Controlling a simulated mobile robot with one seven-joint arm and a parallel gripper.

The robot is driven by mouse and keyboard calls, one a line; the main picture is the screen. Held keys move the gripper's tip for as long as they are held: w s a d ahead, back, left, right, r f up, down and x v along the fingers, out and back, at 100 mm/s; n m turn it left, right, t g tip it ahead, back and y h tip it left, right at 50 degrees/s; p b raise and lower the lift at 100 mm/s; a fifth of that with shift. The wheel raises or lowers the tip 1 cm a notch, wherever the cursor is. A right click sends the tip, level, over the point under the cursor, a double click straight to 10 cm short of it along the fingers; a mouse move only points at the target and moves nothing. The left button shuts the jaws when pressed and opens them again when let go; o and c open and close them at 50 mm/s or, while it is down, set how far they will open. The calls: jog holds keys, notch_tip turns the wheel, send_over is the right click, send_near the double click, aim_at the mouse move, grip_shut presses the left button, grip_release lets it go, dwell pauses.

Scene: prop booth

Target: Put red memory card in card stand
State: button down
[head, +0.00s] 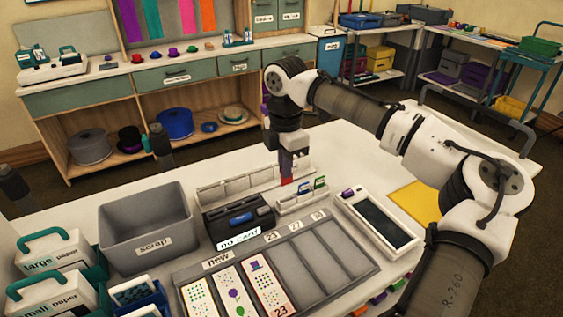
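The red memory card (287,181) shows as a small red piece directly below my gripper (288,172). My gripper points down, and its fingers appear shut on the card's upper part. The card stand (303,204) is a small white slotted holder at the middle of the table, with a green card (320,183) and a blue card near its right end. The red card is at the stand's left part in the picture. I cannot tell whether it is in a slot or just above or behind the stand.
A black device labelled "no card" (238,219) stands left of the stand. A long white rack (238,185) is behind it. A tablet-like device (375,219) lies right. A grey scrap bin (148,232) and a grey sorting tray (345,262) take up the front and left.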

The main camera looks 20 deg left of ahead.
jog(key=shift+f+b, duration=1.85)
jog(key=shift+f, duration=0.05)
jog(key=shift+f, duration=0.25)
jog(key=shift+f, duration=1.2)
jog(key=shift+f, duration=0.1)
jog(key=c, duration=1.5)
grip_release()
jog(key=shift+c, duration=0.2)
notch_tip(320, 180, up, 14)
jog(key=shift+f, duration=0.1)
